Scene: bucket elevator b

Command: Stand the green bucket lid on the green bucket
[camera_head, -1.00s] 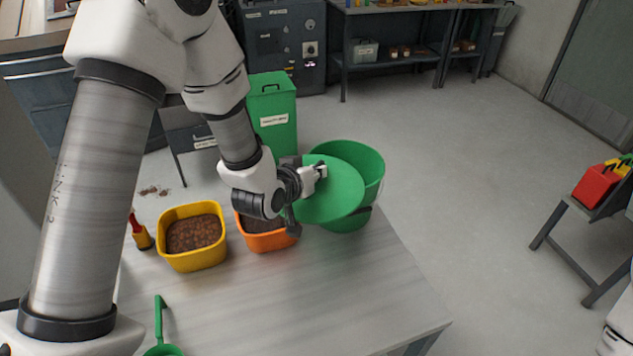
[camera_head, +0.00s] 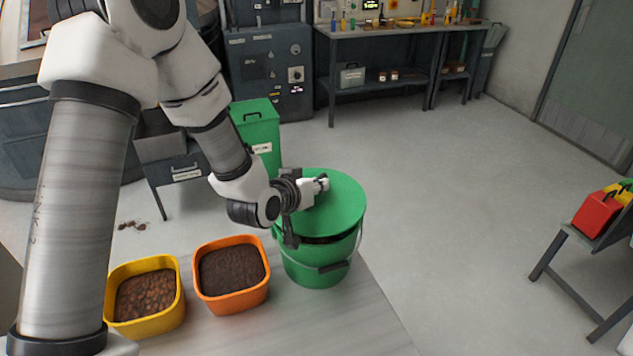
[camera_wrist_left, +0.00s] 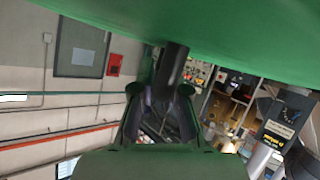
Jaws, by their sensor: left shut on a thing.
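The green bucket (camera_head: 318,268) stands upright at the far right corner of the grey table. The green bucket lid (camera_head: 338,205) is a round disc over the bucket's mouth. A dark gap shows below its near edge, and I cannot tell whether it touches the rim at the back. My left gripper (camera_head: 320,184) is shut on the lid's handle, above the disc. In the left wrist view the lid (camera_wrist_left: 230,30) fills the top edge, and the gripper fingers (camera_wrist_left: 160,100) close around a dark post. The bucket's inside is hidden by the lid. My right gripper is not in view.
An orange tub (camera_head: 262,290) of dark soil stands left of the bucket, and a yellow tub (camera_head: 176,312) of brown pellets stands farther left. A tall green bin (camera_head: 262,130) stands behind the table. Open floor lies to the right.

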